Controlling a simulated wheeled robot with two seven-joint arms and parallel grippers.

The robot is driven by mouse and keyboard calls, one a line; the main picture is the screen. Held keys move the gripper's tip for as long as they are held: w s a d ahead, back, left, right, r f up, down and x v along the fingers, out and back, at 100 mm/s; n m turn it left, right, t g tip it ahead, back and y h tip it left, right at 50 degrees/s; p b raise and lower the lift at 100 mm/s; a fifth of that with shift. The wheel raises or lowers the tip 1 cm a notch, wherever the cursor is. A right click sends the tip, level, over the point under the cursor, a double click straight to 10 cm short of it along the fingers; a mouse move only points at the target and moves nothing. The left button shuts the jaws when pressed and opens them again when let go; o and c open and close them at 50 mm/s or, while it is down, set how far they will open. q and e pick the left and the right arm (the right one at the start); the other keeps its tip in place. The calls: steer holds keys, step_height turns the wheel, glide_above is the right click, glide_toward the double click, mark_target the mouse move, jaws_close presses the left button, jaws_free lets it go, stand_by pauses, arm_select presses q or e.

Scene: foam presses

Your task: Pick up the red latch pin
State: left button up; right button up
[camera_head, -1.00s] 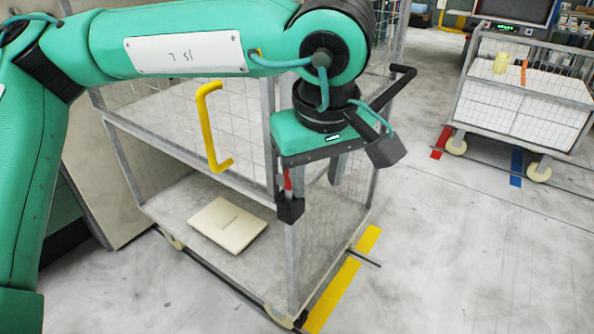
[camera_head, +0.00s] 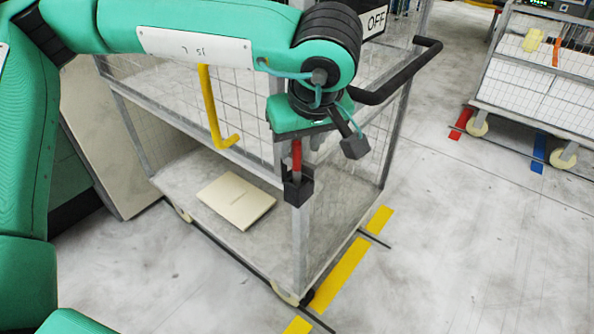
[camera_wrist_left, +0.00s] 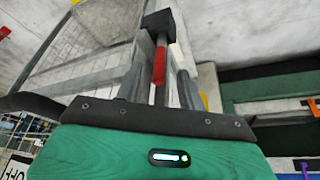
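The red latch pin (camera_head: 297,154) stands upright in a black holder (camera_head: 298,190) on the front corner post of a wire-mesh cart. My left gripper (camera_head: 297,148) points down at it from above. In the left wrist view the red pin (camera_wrist_left: 159,66) shows between the two grey fingers, with a gap on each side. The left gripper (camera_wrist_left: 159,82) is open there, and the black holder (camera_wrist_left: 158,22) lies beyond. The pin's upper end is close to the palm; contact cannot be told. My right gripper is not in view.
The cart has a yellow handle (camera_head: 212,108), a black push bar (camera_head: 408,78) and a flat beige panel (camera_head: 236,200) on its deck. Yellow floor tape (camera_head: 340,272) runs beside it. Another cart (camera_head: 540,85) stands back right. The floor between them is clear.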

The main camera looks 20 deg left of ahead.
arm_select(q)
steer(key=x, duration=0.3)
steer(key=shift+w+a+r, duration=0.2)
steer(key=shift+w+a+f, duration=0.1)
steer(key=shift+w+f, duration=0.05)
steer(key=shift+f, duration=0.3)
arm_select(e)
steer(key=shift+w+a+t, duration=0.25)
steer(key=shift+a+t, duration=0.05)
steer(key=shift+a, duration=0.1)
arm_select(q)
jaws_close()
steer(key=shift+r, duration=0.1)
